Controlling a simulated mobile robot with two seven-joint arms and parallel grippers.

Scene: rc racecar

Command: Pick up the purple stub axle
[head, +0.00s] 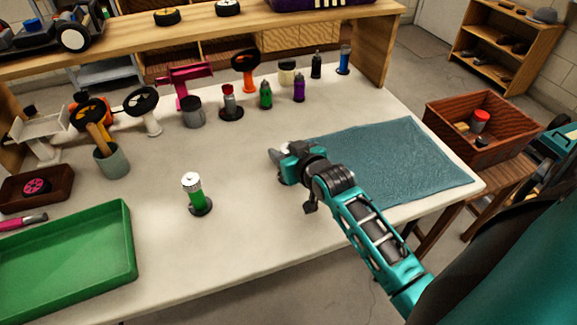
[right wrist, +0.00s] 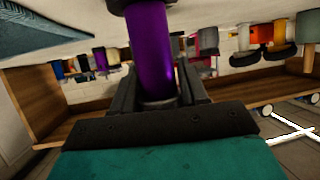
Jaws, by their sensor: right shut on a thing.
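The purple stub axle (right wrist: 150,50) shows in the right wrist view as a smooth purple cylinder between the fingers of my right gripper (right wrist: 155,92). The fingers are shut on it, and its far end runs out of the top of that view. In the head view my right gripper (head: 279,154) is over the middle of the white table (head: 250,235), left of the blue mat. The axle is hidden there behind the gripper. My left gripper is not in view.
A green-and-white cylinder (head: 194,193) stands left of my gripper. The blue mat (head: 400,160) is bare. Several small bottles, including a purple one (head: 299,88), stand behind. A green tray (head: 70,255) is at front left, a wooden crate (head: 500,135) at right.

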